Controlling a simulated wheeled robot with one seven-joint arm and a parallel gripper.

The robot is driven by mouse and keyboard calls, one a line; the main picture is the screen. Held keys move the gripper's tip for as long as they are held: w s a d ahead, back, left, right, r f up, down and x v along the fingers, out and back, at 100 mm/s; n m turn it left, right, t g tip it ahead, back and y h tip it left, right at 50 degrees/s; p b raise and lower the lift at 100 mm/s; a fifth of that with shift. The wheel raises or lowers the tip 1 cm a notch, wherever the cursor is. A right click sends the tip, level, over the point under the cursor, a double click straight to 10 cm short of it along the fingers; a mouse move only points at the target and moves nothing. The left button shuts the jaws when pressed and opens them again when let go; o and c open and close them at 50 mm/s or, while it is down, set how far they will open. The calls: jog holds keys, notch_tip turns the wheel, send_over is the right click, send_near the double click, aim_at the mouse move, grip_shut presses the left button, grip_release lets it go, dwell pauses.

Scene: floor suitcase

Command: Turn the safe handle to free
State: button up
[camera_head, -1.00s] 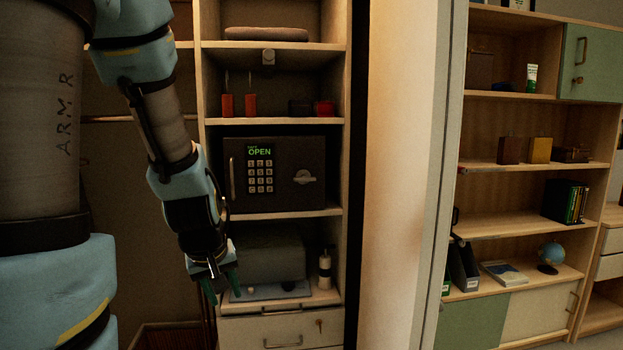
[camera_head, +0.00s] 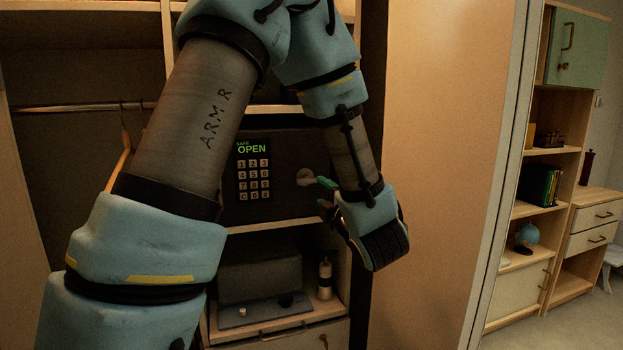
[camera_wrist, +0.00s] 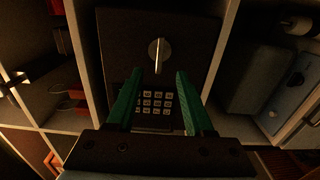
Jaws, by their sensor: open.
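The dark safe (camera_head: 285,207) sits on a shelf in the cabinet, and its keypad display reads OPEN in green. Its round handle (camera_head: 305,177) is on the door, right of the keypad, partly beside my gripper (camera_head: 327,187). In the wrist view the safe door (camera_wrist: 195,40) faces me with the handle (camera_wrist: 157,52) just beyond my fingertips. A pale bar crosses the handle, running roughly along the finger direction. My gripper (camera_wrist: 168,73) is open, with green fingers apart and nothing between the tips. The handle appears a little toward the left finger. No contact is visible.
Cabinet shelves bound the safe above and below. A grey box (camera_head: 260,275) and a small bottle (camera_head: 325,278) stand below it. A wooden hanger (camera_head: 122,160) hangs at left. A pale panel (camera_head: 445,150) stands at right. My arm hides the safe's left part.

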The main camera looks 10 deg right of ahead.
aim_at(310, 182)
jog(key=w+p, duration=0.1)
jog(key=w, duration=0.2)
jog(key=w+p, duration=0.2)
jog(key=w, duration=0.1)
jog(key=w+a+p, duration=0.1)
jog(key=w, duration=0.2)
jog(key=shift+w+a+r, duration=0.1)
jog(key=shift+w, duration=0.05)
jog(key=shift+w+a+p, duration=0.1)
jog(key=shift+w+p, duration=0.3)
jog(key=shift+w, duration=0.15)
grip_shut()
